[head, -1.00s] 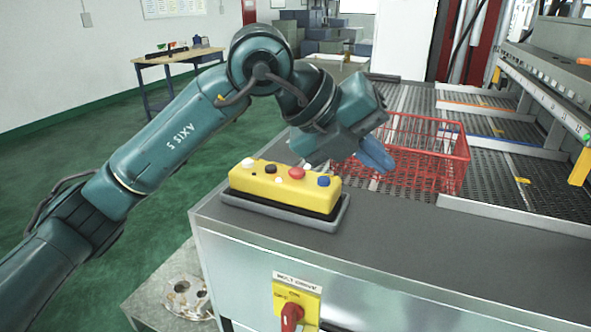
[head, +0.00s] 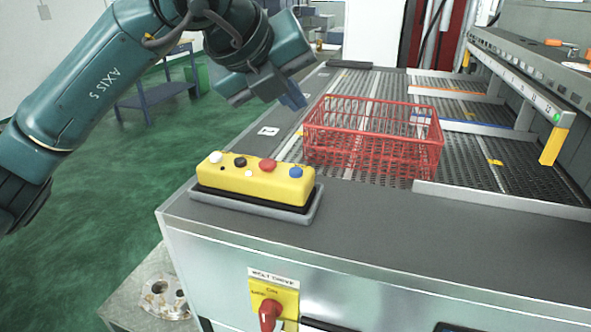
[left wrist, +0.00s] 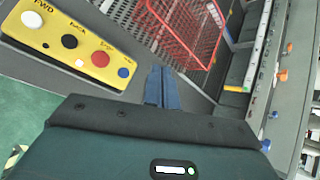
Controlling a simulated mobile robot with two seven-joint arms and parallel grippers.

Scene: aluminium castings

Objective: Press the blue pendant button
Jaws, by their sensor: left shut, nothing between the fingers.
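The yellow pendant (head: 255,182) lies in a dark tray on the grey machine top. Its blue button (head: 295,172) is at its right end, beside a red button (head: 267,165). My left gripper (head: 293,102) is shut and empty, raised above and behind the pendant, apart from it. In the left wrist view the blue button (left wrist: 123,72) shows left of the blue fingertips (left wrist: 161,74), with the pendant (left wrist: 70,40) at upper left. Nothing covers the button. My right gripper is not in view.
A red wire basket (head: 372,140) stands on the mesh conveyor (head: 455,160) behind the pendant. A red rotary switch (head: 269,312) on a yellow plate is on the machine's front. A casting (head: 165,297) lies at lower left. The machine top right of the pendant is clear.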

